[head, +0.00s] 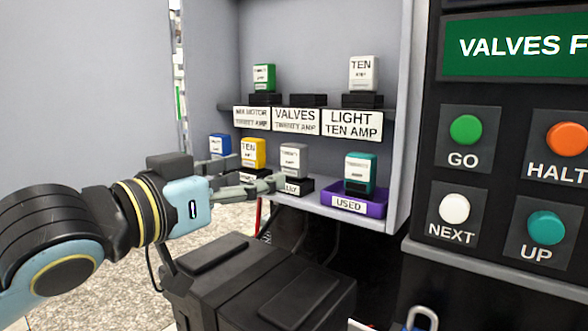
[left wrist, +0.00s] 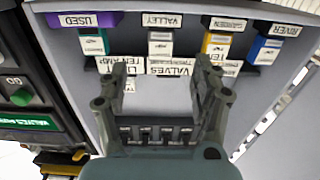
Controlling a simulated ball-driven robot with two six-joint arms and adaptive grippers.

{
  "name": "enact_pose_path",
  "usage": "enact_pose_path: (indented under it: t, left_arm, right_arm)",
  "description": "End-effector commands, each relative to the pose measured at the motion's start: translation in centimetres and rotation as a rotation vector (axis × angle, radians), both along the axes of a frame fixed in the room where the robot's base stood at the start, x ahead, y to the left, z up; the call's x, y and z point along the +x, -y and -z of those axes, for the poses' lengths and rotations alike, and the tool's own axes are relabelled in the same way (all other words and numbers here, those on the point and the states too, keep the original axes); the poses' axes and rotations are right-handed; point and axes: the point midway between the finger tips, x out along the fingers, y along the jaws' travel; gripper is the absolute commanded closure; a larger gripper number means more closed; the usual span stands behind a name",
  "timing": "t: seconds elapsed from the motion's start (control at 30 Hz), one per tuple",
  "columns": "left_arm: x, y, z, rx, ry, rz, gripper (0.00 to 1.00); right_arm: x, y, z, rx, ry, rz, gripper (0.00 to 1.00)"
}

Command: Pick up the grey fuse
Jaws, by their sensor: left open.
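The grey fuse (head: 293,160) stands upright on the lower shelf of the cabinet, in a black holder whose label is partly hidden by my left gripper. It also shows upside down in the left wrist view (left wrist: 160,46), under the VALLEY label. My left gripper (head: 262,174) comes in from the left, in front of the lower shelf. Its fingers are apart in the left wrist view (left wrist: 165,66), with the grey fuse ahead between them. No fuse is held. My right gripper is in neither view.
A yellow fuse (head: 253,153) and a blue fuse (head: 219,145) stand left of the grey one. A teal fuse (head: 360,172) stands in the purple USED tray (head: 375,209) at right. The upper shelf (head: 225,105) holds a green fuse (head: 264,77) and a white fuse (head: 363,73).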

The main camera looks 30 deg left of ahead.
Motion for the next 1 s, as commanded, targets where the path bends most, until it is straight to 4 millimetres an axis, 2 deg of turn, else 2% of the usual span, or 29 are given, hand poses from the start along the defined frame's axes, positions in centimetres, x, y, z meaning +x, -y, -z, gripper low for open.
enact_pose_path:
  t: [0.3,0.4,0.57,0.67,0.9,1.0]
  left_arm:
    - [3.2,0.6,-0.1,-0.009,0.024,0.009,0.35]
    - [4.5,0.7,-0.2,-0.009,0.02,0.007,0.35]
    - [5.5,0.9,-0.4,-0.005,0.016,0.01,0.35]
    - [6.4,0.9,-0.5,-0.007,0.015,0.009,0.35]
    - [10.0,1.2,-0.3,-0.007,0.016,0.009,0.35]
    - [10.6,1.3,-0.2,-0.004,0.016,0.01,0.35]
  right_arm:
    - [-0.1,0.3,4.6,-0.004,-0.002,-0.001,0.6]
    - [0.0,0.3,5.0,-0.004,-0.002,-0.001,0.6]
    - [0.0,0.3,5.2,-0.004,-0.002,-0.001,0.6]
    - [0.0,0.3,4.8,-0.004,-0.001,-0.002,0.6]
    - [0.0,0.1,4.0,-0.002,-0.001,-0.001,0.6]
    - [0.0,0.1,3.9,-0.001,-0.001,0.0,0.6]
